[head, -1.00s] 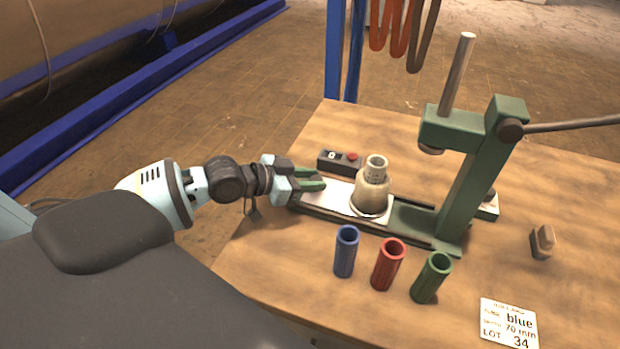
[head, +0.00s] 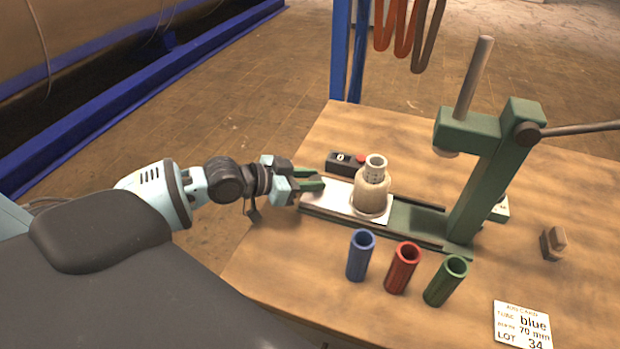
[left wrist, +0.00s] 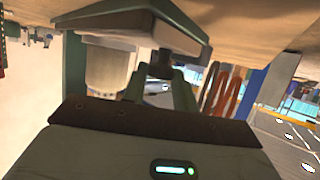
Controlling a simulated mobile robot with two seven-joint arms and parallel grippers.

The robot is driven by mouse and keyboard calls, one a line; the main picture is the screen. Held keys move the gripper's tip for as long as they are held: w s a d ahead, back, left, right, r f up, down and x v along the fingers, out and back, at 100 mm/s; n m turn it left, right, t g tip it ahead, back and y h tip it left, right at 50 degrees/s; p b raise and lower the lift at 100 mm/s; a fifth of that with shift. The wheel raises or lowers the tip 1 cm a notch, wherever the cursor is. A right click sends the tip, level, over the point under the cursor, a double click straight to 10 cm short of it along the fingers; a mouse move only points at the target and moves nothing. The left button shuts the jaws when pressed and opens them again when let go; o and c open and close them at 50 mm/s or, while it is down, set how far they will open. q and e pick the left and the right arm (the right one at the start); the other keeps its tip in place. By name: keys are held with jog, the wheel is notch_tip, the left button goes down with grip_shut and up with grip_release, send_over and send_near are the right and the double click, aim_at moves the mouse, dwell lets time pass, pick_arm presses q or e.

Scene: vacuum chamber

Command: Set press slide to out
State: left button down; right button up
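The press slide (head: 340,198) is a pale plate on a green base under the hand press (head: 480,180). It carries a beige fixture (head: 372,192) with an upright hollow top. The fixture sits left of the press head, well clear of the ram (head: 447,153). My left gripper (head: 312,181) is at the slide's left end, its green fingers appearing closed around the slide's end piece; the grip itself is mostly hidden. In the left wrist view the fixture (left wrist: 106,70) appears upside down beyond the fingers. My right gripper is not in view.
A blue tube (head: 360,257), a red tube (head: 402,270) and a green tube (head: 445,282) stand in front of the press. A card (head: 522,323) and a small block (head: 552,243) lie right.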

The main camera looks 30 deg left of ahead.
pick_arm(q)
jog(key=c, duration=1.4)
grip_release()
jog(key=shift+a+f, duration=0.1)
jog(key=shift+a, duration=0.15)
jog(key=o, duration=0.3)
jog(key=shift+s+a, duration=0.1)
jog(key=shift+s, duration=0.15)
jog(key=v, duration=0.5)
jog(key=shift+s+r+p, duration=0.1)
jog(key=shift+r+p, duration=0.1)
jog(key=shift+p, duration=0.1)
jog(key=shift+p+v, duration=0.3)
jog(key=shift+v, duration=0.75)
